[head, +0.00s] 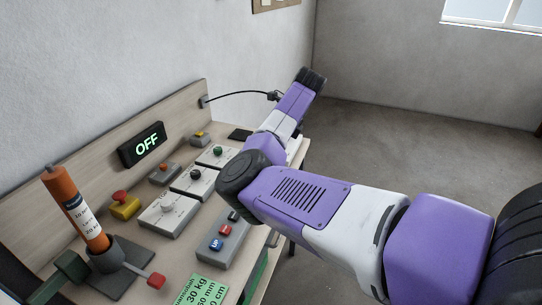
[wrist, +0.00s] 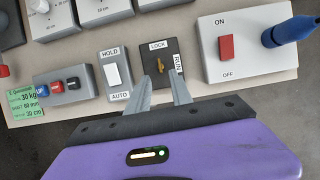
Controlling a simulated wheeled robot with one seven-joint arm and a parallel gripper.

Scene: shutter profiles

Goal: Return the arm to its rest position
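My arm, purple and white, reaches from the right over the bench in the head view. My gripper shows in the wrist view (wrist: 163,88) as two pale grey fingers with a clear gap between them, with nothing held. Past the fingertips is a black LOCK/RUN panel with a small brass key switch (wrist: 161,64). In this view the switch lies between the fingertips; I cannot tell how far the fingers are from it. In the head view the gripper's fingers are hidden by the arm.
The wooden bench (head: 180,262) holds several control boxes, a blue-and-red button box (head: 222,245), a yellow box with a red button (head: 123,205) and an orange cylinder (head: 75,207). A wall display reads OFF (head: 146,145). A white ON/OFF box (wrist: 256,48) has a red rocker. Open floor (head: 420,145) lies beyond the bench.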

